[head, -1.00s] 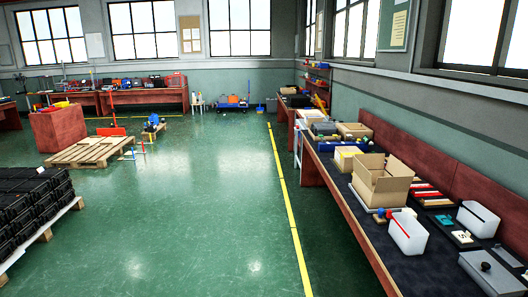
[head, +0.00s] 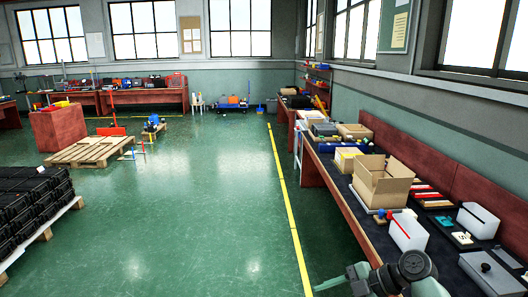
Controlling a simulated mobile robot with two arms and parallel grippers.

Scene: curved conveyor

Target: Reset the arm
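Part of one of my arms (head: 414,266) shows at the bottom edge, right of centre, and appears to be my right arm. It has a round dark joint and pale green and black parts. A pale green piece (head: 331,284) reaches left over the floor in front of the bench. I cannot make out two fingertips, so whether this gripper is open or shut does not show. My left arm and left gripper are out of view.
A long bench (head: 348,208) along the right wall carries an open cardboard box (head: 381,190), white bins (head: 408,232) and a grey box (head: 488,276). Black crates (head: 30,205) stand on a pallet at left. The green floor (head: 190,220) between is clear.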

